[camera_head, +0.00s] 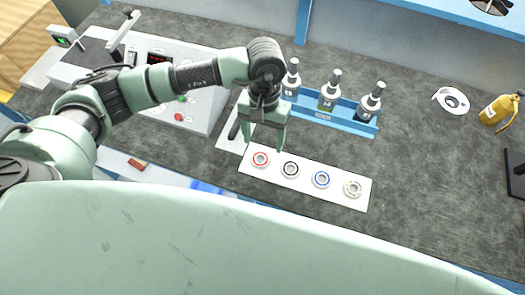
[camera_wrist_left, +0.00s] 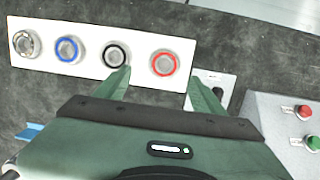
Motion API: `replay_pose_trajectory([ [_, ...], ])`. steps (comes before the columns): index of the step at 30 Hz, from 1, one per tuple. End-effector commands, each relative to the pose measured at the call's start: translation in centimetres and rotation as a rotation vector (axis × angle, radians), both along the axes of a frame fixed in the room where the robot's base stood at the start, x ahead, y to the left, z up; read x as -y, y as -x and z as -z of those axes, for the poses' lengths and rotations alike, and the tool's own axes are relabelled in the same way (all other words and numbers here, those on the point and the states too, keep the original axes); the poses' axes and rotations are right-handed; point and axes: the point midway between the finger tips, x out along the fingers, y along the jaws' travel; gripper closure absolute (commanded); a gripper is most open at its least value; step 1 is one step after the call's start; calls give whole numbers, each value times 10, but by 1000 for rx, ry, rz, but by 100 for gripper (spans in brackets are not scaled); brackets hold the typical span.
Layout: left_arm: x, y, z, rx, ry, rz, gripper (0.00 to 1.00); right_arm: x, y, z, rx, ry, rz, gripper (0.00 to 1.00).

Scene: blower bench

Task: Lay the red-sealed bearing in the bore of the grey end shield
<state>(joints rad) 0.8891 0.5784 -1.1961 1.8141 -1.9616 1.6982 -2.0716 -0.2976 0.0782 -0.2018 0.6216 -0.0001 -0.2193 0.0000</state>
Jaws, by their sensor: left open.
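The red-sealed bearing (camera_head: 260,159) lies at the left end of a white strip (camera_head: 305,193) on the bench. In the left wrist view the red bearing (camera_wrist_left: 164,62) shows just beyond and between my fingertips. My left gripper (camera_head: 264,147) points down over that end of the strip, open and empty; its two fingers also show in the left wrist view (camera_wrist_left: 160,80). A pale grey-white round part with a dark centre (camera_head: 452,101), possibly the end shield, lies far right on the bench. My right gripper is not in view.
Black (camera_head: 290,169), blue (camera_head: 321,179) and plain metal (camera_head: 352,188) bearings share the strip. Bottles stand in a blue rack (camera_head: 340,121) behind. A yellow bottle (camera_head: 499,110) is at far right. A control panel (camera_head: 182,100) is at left. The bench between strip and round part is clear.

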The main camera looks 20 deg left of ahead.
Motion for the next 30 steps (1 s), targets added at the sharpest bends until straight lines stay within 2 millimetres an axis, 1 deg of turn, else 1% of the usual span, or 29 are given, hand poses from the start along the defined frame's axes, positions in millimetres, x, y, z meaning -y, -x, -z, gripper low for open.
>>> replay_pose_trajectory([
  [1, -8, -3, 1, 6, -30, 14, 31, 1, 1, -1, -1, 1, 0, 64],
  [4, -14, -2, 9, 7, -54, 24, 31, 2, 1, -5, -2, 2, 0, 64],
  [8, -13, 0, 23, 5, -51, 23, 31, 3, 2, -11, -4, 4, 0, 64],
  [11, -9, 3, 32, 4, -49, 23, 31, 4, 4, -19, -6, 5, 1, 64],
  [15, -4, 8, 53, 2, -48, 22, 31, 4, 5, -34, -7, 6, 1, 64],
  [18, -5, 8, 68, 4, -48, 21, 31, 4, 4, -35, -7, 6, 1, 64],
  [21, -5, 8, 75, 8, -47, 22, 31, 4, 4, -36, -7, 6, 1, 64],
  [27, -5, 8, 76, 9, -47, 22, 31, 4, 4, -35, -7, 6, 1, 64],
  [28, -5, 8, 76, 9, -47, 22, 34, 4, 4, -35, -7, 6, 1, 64],
  [29, -5, 8, 76, 9, -47, 22, 42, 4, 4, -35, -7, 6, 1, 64],
  [30, -5, 8, 76, 9, -47, 22, 53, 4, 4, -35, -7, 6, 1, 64],
])
